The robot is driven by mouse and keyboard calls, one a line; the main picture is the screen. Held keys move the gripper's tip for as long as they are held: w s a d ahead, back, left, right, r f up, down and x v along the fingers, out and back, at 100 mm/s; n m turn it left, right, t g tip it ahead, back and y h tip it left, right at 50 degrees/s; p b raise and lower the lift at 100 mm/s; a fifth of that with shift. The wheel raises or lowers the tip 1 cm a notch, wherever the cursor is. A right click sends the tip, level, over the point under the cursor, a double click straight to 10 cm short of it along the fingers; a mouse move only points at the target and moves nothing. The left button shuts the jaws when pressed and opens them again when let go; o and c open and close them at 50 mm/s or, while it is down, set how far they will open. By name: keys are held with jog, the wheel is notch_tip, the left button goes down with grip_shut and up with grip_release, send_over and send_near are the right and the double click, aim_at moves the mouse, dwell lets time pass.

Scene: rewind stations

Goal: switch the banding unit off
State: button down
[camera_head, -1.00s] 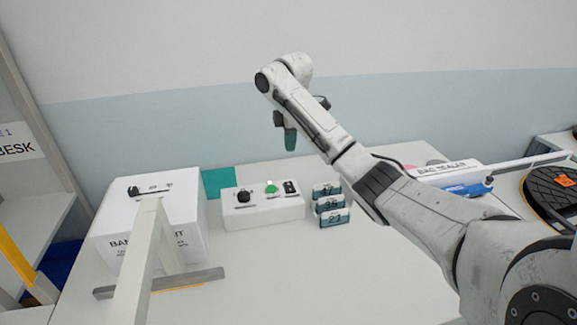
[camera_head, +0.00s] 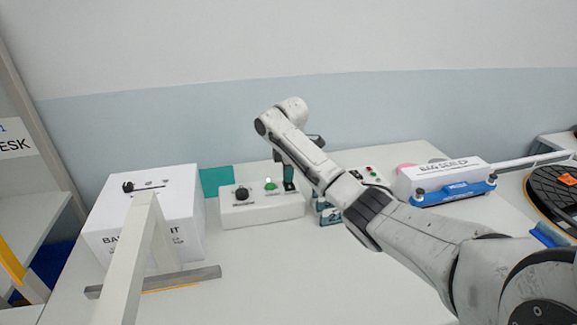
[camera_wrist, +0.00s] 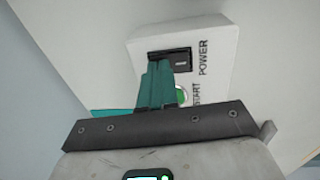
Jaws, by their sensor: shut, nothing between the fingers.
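The banding unit is a large white box (camera_head: 150,215) at the left of the table, its label partly covered by a pale post. A white control box (camera_head: 262,215) stands to its right, with a black knob (camera_head: 242,194), a green button (camera_head: 270,185) and a black power switch (camera_head: 289,187). In the wrist view, the switch (camera_wrist: 181,60) sits beside the word POWER, with the green start button (camera_wrist: 182,95) partly hidden by my fingers. My gripper (camera_head: 287,174) is shut and empty. Its teal fingertips (camera_wrist: 158,70) overlap the switch's near edge; I cannot tell whether they touch it.
A white and blue bag sealer (camera_head: 445,183) is further right. A grey bar (camera_head: 195,276) and the post (camera_head: 136,250) stand at front left. The front middle table is clear.

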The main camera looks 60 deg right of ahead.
jog(key=shift+f, duration=0.3)
dwell(0.4)
jog(key=shift+a+p, duration=0.1)
jog(key=shift+p, duration=0.35)
jog(key=shift+s+a+r+p, duration=0.15)
jog(key=shift+s+a+p, duration=0.3)
jog(key=shift+p, duration=0.45)
